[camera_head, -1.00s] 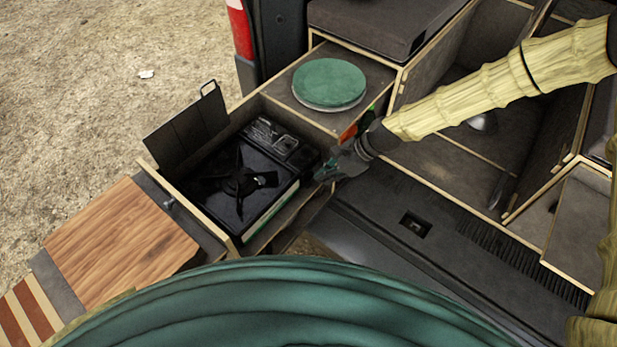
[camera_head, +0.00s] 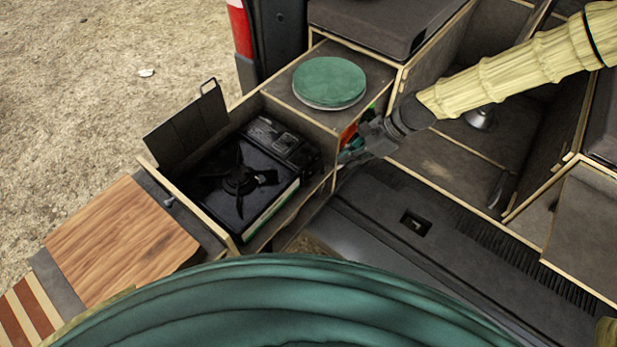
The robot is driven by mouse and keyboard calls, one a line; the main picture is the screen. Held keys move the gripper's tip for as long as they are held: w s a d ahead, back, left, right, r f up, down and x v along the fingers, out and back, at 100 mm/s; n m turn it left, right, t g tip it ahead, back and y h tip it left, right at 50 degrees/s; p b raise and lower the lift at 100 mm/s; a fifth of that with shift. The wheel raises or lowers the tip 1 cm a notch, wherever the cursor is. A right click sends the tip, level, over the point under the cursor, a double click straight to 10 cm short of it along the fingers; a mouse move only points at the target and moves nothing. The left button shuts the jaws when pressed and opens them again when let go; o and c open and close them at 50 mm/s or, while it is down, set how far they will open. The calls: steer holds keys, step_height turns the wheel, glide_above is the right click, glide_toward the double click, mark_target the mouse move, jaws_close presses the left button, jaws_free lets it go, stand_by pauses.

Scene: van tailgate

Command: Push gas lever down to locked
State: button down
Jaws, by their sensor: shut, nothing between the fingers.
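A black gas stove (camera_head: 240,180) with one burner sits in the pulled-out wooden drawer at the left of the van tailgate. Its control panel (camera_head: 282,140) is at the end toward the van. The gas lever is too small to make out; it may be on the panel side near my gripper. My gripper (camera_head: 350,151) is right of the stove, by the front of the box under the green lid, apart from the stove. It is shut and empty; its fingertips are dark and partly hard to make out.
A round green lid (camera_head: 329,82) lies on the box beside the stove. A wooden board (camera_head: 121,240) is at the left, and a dark upright windshield panel (camera_head: 188,124) stands behind the stove. The drawer's wooden rim (camera_head: 205,218) surrounds the stove. Open compartments lie to the right.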

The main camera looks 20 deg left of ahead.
steer(key=shift+v, duration=1.2)
steer(key=shift+f, duration=0.1)
steer(key=s+d+f+n+h+b, duration=0.1)
steer(key=s+d+f+n, duration=0.1)
steer(key=s+d+f, duration=0.4)
steer(key=s+d+f+n+h+b, duration=0.1)
steer(key=s+d+f+n, duration=0.15)
steer(key=f, duration=0.55)
steer(key=s+d+f+n+h+b, duration=0.1)
steer(key=s+d+f, duration=0.2)
steer(key=s+f, duration=0.3)
steer(key=s+d+f+n+t+h+b, duration=0.1)
steer(key=s+d+f+n, duration=0.3)
steer(key=s+d, duration=0.4)
steer(key=s+d+f+n+t+h+b, duration=0.1)
steer(key=s+d+f+n, duration=0.3)
steer(key=s+d, duration=0.4)
steer(key=shift+d+f+h+b, duration=0.7)
steer(key=shift+f+h+b, duration=0.05)
steer(key=shift+h+b, duration=0.15)
steer(key=shift+s+n, duration=0.1)
steer(key=shift+n, duration=0.15)
